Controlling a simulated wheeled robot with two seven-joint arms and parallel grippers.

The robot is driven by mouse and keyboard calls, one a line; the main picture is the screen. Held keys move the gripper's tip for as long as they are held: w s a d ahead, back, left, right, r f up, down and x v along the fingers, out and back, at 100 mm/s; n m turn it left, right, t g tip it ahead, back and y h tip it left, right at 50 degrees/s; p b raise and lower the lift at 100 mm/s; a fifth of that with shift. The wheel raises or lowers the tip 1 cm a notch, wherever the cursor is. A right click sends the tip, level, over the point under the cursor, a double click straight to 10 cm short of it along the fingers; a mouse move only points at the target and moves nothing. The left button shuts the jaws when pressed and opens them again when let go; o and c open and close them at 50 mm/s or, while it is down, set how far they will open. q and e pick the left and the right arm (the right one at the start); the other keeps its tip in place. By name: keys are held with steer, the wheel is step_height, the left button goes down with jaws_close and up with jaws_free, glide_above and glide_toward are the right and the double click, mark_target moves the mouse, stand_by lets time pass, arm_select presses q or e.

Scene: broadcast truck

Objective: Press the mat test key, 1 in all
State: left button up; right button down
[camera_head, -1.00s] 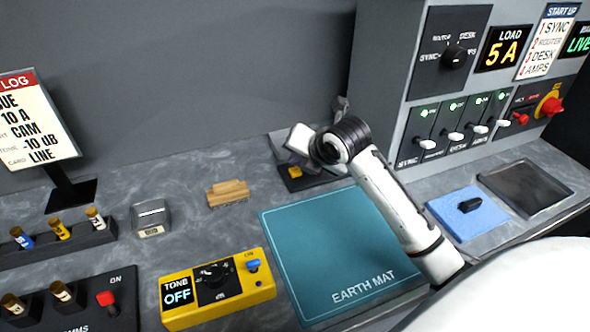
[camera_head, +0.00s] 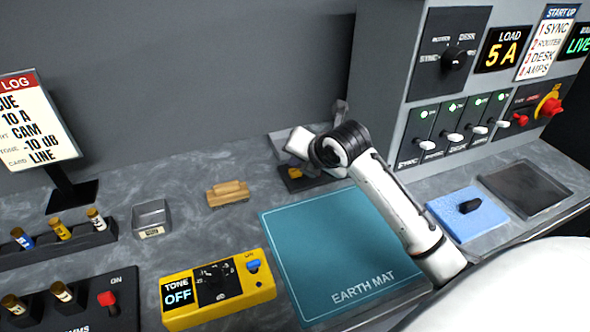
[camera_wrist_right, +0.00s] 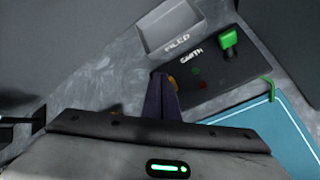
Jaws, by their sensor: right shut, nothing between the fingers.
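In the head view only a small part of the dark panel (camera_head: 290,181) shows behind my right gripper (camera_head: 298,157). In the wrist view the right gripper (camera_wrist_right: 161,80) is shut and empty, its fingertips right beside the yellow key; I cannot tell whether they touch it. The teal earth mat (camera_head: 325,245) lies in front of the panel. My left gripper is out of view.
A grey tray (camera_wrist_right: 170,24) stands behind the panel. A yellow tone box (camera_head: 217,290), a wooden block (camera_head: 228,193) and a small grey tray (camera_head: 151,217) are on the left. A blue pad (camera_head: 470,223) and a dark tray (camera_head: 525,188) lie right, below the switch rack (camera_head: 445,120).

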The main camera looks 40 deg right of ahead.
mark_target(297, 178)
steer(key=shift+f, duration=0.65)
stand_by(0.8)
steer(key=shift+r+p, duration=0.35)
steer(key=shift+r, duration=0.5)
steer(key=shift+r, duration=0.1)
steer(key=shift+r, duration=2.45)
steer(key=shift+f, duration=0.1)
